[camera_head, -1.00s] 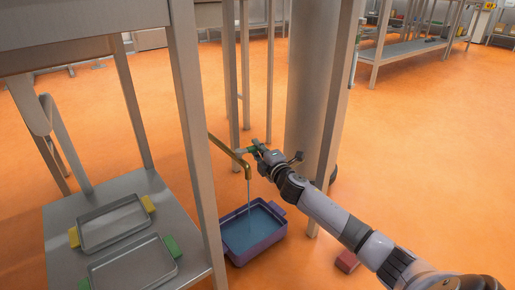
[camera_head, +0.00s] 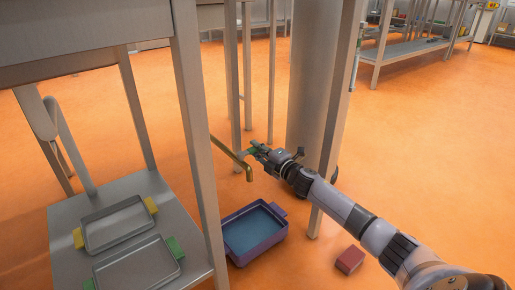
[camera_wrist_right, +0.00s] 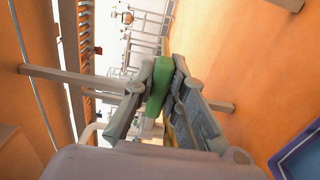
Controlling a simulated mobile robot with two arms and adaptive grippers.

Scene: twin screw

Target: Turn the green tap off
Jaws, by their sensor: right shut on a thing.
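The green tap handle (camera_wrist_right: 160,84) is between the two fingers of my right gripper (camera_wrist_right: 158,95) in the right wrist view. In the head view my right gripper (camera_head: 256,149) is shut on the handle, and a bit of green shows at its tip. The brass spout (camera_head: 230,157) ends beside the gripper, with no water stream visible below it. A purple tub (camera_head: 240,256) holding blue water (camera_head: 254,229) stands on the floor below the spout. My left gripper is not in view.
Metal table legs (camera_head: 196,130) stand left of the tap, and a thick grey column (camera_head: 314,90) stands behind it. A low shelf holds grey trays (camera_head: 118,226). A red block (camera_head: 350,260) lies on the floor at the right.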

